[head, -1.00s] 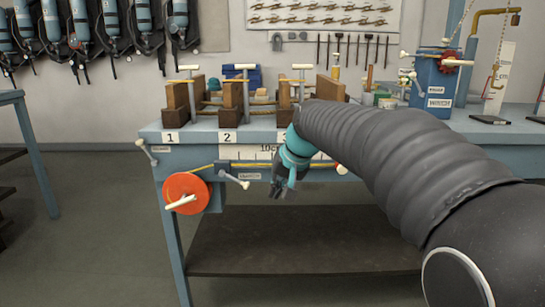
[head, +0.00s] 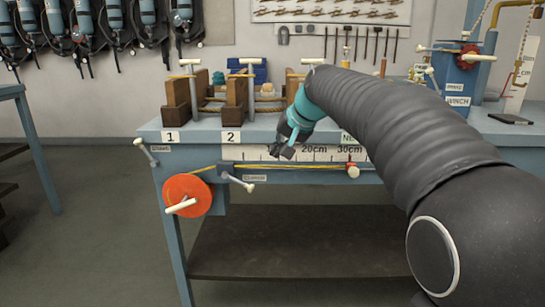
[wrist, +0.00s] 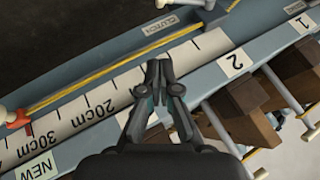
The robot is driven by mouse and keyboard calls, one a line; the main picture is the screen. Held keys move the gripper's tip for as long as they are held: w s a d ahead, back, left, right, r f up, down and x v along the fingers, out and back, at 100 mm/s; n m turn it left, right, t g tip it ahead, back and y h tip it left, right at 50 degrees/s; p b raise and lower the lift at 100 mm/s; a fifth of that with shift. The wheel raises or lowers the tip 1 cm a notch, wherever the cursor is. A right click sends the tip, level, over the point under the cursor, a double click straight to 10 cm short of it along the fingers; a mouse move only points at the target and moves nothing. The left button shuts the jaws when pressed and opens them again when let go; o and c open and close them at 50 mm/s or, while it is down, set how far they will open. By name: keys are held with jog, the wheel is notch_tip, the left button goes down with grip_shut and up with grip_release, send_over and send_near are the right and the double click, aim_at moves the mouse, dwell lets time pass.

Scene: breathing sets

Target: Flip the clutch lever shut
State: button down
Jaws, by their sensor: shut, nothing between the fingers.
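The clutch lever (head: 238,182) is a thin metal rod with a pale knob on the bench's front face, slanting down to the right, beside a small label (head: 255,178). In the wrist view, part of the lever (wrist: 188,4) shows at the top edge, next to a label reading CLUTCH (wrist: 160,25). My gripper (head: 282,152) is shut and empty, in front of the white centimetre scale (head: 325,153), above and right of the lever and apart from it. In the wrist view, the closed fingertips (wrist: 159,68) lie over the scale.
An orange disc (head: 187,195) with a pale handle is left of the lever. Another lever (head: 147,152) is at the bench's left corner. A yellow cord (head: 290,167) runs below the scale to a red marker and knob (head: 352,170). Wooden block stands (head: 178,100) line the bench top.

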aim_at(239, 181)
jog(key=x, duration=0.8)
jog(key=shift+a+f, duration=0.1)
jog(key=shift+s+a+f, duration=0.15)
jog(key=shift+a+f, duration=0.15)
jog(key=shift+f, duration=0.2)
jog(key=shift+s+a+f, duration=0.1)
jog(key=shift+a+f, duration=0.15)
jog(key=shift+f, duration=0.25)
jog(key=shift+s+a+f, duration=0.2)
jog(key=shift+a+f, duration=0.2)
jog(key=shift+f, duration=0.35)
jog(key=shift+b, duration=0.3)
